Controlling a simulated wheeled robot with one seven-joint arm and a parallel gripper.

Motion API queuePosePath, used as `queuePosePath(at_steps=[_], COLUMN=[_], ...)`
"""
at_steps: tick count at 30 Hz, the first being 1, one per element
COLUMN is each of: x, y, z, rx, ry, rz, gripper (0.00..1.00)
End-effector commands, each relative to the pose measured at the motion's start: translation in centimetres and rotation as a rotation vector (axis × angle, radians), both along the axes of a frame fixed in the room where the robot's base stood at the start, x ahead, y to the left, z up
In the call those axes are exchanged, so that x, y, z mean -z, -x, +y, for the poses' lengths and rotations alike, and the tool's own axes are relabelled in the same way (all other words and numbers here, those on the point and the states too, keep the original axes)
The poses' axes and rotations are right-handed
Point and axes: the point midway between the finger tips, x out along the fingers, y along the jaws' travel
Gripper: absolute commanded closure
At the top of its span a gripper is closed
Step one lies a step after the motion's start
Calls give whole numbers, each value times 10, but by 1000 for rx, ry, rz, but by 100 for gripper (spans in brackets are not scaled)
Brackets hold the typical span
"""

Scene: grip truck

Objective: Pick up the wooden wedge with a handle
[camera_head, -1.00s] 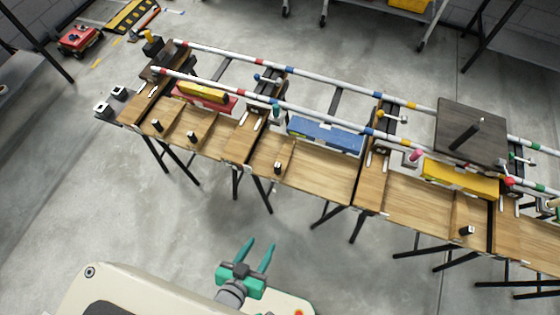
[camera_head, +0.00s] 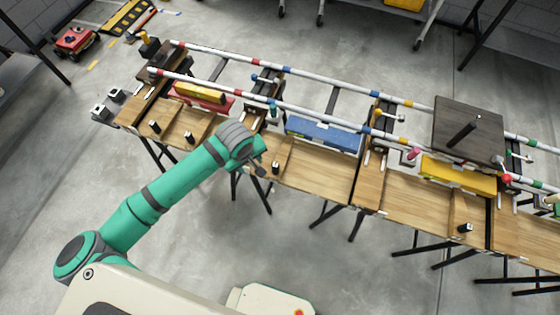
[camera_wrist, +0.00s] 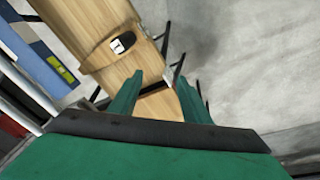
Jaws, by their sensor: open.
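Several wooden wedges with short black handles lie on the wooden tables. In the head view, one wedge (camera_head: 276,167) lies just right of my arm's end, and the others lie farther left and far right. In the wrist view, a wedge with a black-and-white handle (camera_wrist: 122,42) lies beyond my fingers, up and to the left. My gripper (camera_wrist: 158,82) is open with its two green fingers spread and nothing held between them. It hangs over or near the table's edge. In the head view, my own arm hides most of the gripper.
A blue box (camera_head: 324,135), a red box (camera_head: 203,98) and a yellow box (camera_head: 458,174) stand along the tables' back. Striped poles (camera_head: 335,117) run above them. A dark board (camera_head: 468,128) lies over the poles at right.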

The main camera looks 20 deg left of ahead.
Motion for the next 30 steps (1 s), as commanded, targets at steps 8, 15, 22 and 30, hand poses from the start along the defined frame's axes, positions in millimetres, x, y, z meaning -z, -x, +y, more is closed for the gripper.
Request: queuePosePath(at_steps=[8,15,22,30], x=[-45,-57,-25,-3], y=[-38,-42,-42,-42], z=[-58,-74,-75,-76], rx=[-146,-197,-197,-194], ry=[48,58,57,56], rz=[145,199,201,200], gripper=[57,57,57,57])
